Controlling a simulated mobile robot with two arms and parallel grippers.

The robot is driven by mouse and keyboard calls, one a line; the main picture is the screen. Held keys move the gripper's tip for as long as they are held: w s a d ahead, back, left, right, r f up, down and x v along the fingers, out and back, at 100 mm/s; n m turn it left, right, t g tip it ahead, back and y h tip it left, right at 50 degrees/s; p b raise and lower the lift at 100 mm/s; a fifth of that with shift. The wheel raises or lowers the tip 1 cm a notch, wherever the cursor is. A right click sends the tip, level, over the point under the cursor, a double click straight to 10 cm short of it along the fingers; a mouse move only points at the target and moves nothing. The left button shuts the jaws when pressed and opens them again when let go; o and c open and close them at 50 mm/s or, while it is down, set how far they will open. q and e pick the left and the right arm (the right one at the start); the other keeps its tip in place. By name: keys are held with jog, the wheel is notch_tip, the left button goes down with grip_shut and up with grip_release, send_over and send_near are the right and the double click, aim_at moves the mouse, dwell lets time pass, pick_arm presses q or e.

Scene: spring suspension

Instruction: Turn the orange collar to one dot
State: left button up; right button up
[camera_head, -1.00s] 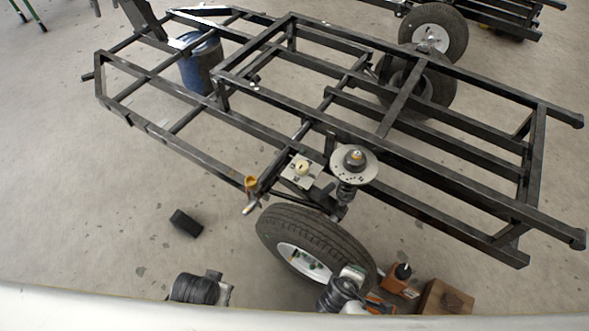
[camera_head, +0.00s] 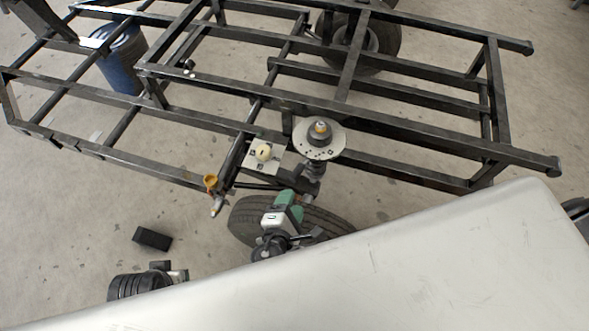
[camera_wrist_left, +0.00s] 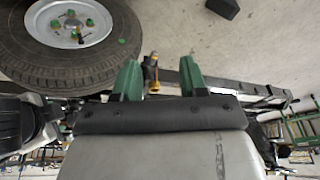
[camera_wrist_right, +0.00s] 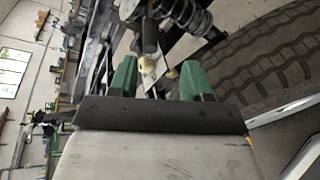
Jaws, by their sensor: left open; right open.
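No clearly orange collar can be made out. In the head view, a dark strut top with a small orange-brown cap (camera_head: 320,128) stands in a round, dotted plate (camera_head: 318,153). A coil spring (camera_wrist_right: 188,14) shows in the right wrist view. Beside the plate, a cream knob (camera_head: 264,152) sits on a square plate. An amber fitting (camera_head: 211,182) is on the frame's near edge. My right gripper (camera_head: 286,206) is open by the tire, below the knob in the picture. My left gripper (camera_wrist_left: 160,72) is open and empty; an amber fitting shows beyond its fingers.
The black trailer frame (camera_head: 420,95) fills the middle and back. The near tire (camera_head: 330,220) stands below the strut, close to my right arm. A blue barrel (camera_head: 122,58) is at the back left. A black block (camera_head: 152,239) lies on open floor at the left.

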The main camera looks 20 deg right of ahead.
aim_at(293, 181)
jog(key=shift+w+a+n+t, duration=0.35)
jog(key=shift+a+n+t, duration=0.1)
jog(key=shift+n+t, duration=0.15)
jog(key=b+x, duration=0.1)
jog(key=x, duration=0.8)
jog(key=shift+w+f+b, duration=0.1)
jog(key=shift+f+b, duration=0.05)
jog(key=shift+b, duration=0.15)
pick_arm(q)
jog(key=v, duration=0.6)
pick_arm(e)
jog(key=shift+w+d+f, duration=0.1)
jog(key=shift+w+d, duration=0.25)
jog(key=shift+w, duration=0.2)
pick_arm(q)
jog(key=shift+a, duration=0.1)
pick_arm(e)
jog(key=shift+c, duration=0.5)
grip_shut()
